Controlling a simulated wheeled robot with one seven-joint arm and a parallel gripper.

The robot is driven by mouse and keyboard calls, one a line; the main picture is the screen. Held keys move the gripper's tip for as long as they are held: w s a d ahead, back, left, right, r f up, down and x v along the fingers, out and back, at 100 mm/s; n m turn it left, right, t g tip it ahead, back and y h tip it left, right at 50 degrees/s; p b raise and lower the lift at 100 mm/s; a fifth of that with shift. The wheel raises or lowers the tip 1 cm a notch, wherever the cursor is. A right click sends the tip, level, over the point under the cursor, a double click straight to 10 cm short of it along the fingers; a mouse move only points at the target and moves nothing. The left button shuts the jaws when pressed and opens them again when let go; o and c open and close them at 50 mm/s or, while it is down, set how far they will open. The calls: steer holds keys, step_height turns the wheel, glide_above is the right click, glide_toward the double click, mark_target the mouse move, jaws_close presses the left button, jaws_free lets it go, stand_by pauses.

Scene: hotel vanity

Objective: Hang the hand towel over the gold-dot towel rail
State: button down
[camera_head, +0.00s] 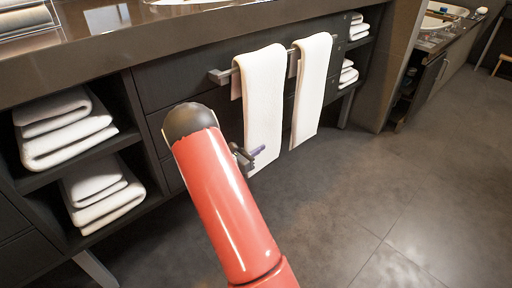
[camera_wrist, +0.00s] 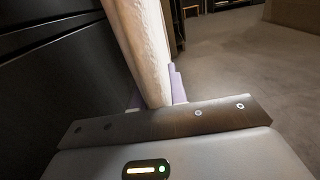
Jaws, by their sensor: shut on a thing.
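Two white towels hang over a grey metal towel rail (camera_head: 219,76) on the dark vanity front. The left towel (camera_head: 262,95) is the one at my gripper; the right towel (camera_head: 312,80) hangs beside it. My gripper (camera_head: 256,152) is at the lower part of the left towel, partly hidden behind my red arm. In the wrist view the lavender fingers of my gripper (camera_wrist: 155,98) are shut on the towel (camera_wrist: 146,50), one on each side of it. I cannot make out a gold dot on the rail.
Folded white towels (camera_head: 62,128) lie on open shelves at the left, and more (camera_head: 357,30) at the right end of the vanity. The countertop (camera_head: 140,38) overhangs the rail. The grey floor (camera_head: 330,215) in front is clear.

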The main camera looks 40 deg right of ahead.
steer(key=shift+f, duration=0.15)
steer(key=c, duration=1.3)
jaws_free()
steer(key=shift+a, duration=0.1)
steer(key=a, duration=0.7)
steer(key=shift+s+a, duration=0.3)
